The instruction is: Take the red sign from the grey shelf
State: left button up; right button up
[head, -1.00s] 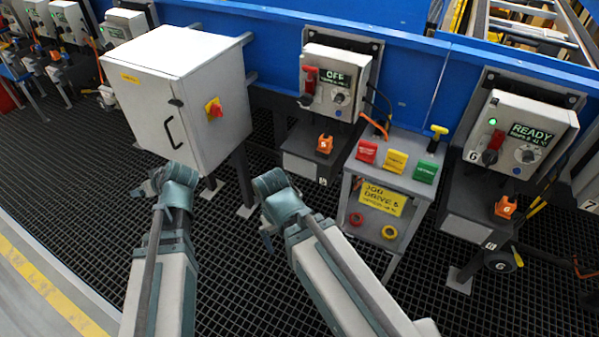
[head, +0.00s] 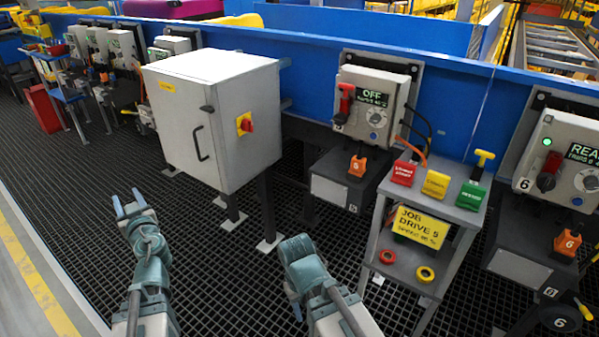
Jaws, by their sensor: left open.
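The red sign (head: 404,173) stands on the left of the grey shelf's top board, with white lettering too small to read. The grey shelf (head: 455,212) is right of centre in the head view. My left gripper (head: 127,200) is open and empty over the floor grating at left, far from the shelf. My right gripper (head: 293,301) points down and is mostly hidden by its own wrist. It is left of the shelf and apart from the sign; its jaws cannot be made out.
Yellow (head: 436,184) and green (head: 471,196) signs stand beside the red one. A yellow job card (head: 420,227) hangs below. Red (head: 387,256) and yellow (head: 425,274) rings lie on the lower board. A white cabinet (head: 240,140) and control box (head: 372,105) stand left of the shelf.

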aim_at(403, 173)
jog(key=k+z, duration=0.15)
jog(key=k, duration=0.4)
jog(key=z, duration=1.65)
jog(key=j+z, duration=0.3)
jog(key=z, duration=0.3)
jog(key=k+j, duration=0.1)
jog(key=j, duration=0.6)
jog(key=k+j, duration=0.15)
jog(key=j, duration=0.2)
jog(key=i, duration=0.1)
